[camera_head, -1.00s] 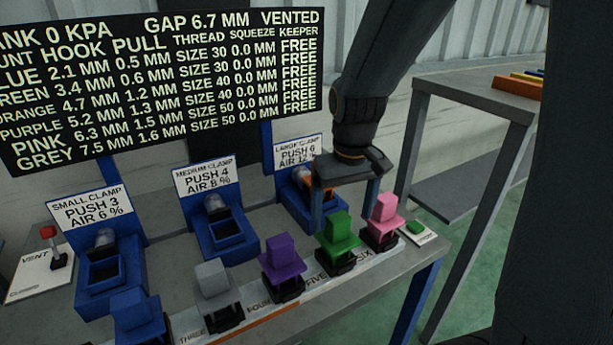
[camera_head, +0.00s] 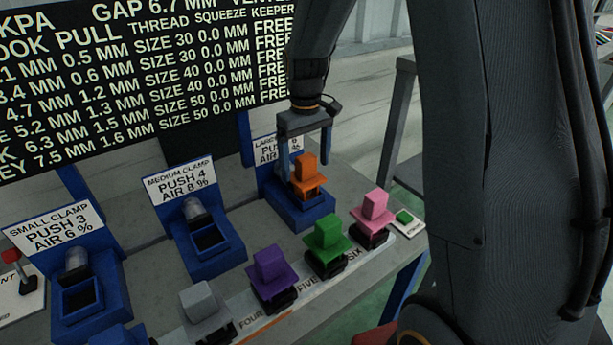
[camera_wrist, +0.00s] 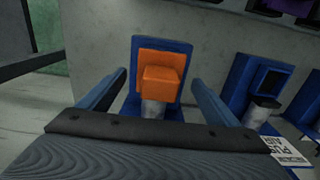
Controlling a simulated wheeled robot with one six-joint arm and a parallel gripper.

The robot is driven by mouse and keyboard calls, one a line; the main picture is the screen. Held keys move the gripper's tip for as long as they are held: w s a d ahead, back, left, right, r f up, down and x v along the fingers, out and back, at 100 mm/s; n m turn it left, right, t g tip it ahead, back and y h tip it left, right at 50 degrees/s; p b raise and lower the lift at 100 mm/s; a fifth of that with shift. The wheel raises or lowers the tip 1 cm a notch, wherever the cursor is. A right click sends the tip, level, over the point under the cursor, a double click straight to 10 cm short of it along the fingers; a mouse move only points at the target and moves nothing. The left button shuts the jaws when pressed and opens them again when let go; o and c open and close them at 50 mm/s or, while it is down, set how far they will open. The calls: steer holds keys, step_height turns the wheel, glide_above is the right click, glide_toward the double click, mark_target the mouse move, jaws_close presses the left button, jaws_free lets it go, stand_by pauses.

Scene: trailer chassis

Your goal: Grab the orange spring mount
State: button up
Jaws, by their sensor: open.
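The orange spring mount (camera_head: 307,178) sits in the blue large clamp (camera_head: 311,213) at the right end of the clamp row. It has a square plate with a block on top. In the wrist view the orange mount (camera_wrist: 160,81) lies ahead, between and beyond the two fingers. My gripper (camera_head: 306,165) is open, with its fingers spread above and behind the mount. I see no contact; the gripper also shows in the wrist view (camera_wrist: 158,88). The large clamp's sign is partly hidden by my gripper.
Purple (camera_head: 269,266), green (camera_head: 327,234), pink (camera_head: 374,208) and grey (camera_head: 200,300) mounts stand in a row at the bench front. The medium clamp (camera_head: 203,242) and small clamp (camera_head: 83,295) are empty. A green button (camera_head: 404,216) is at the right. A dark board stands behind.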

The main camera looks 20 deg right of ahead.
steer(key=shift+f, duration=1.05)
steer(key=c, duration=1.6)
steer(key=shift+r, duration=0.15)
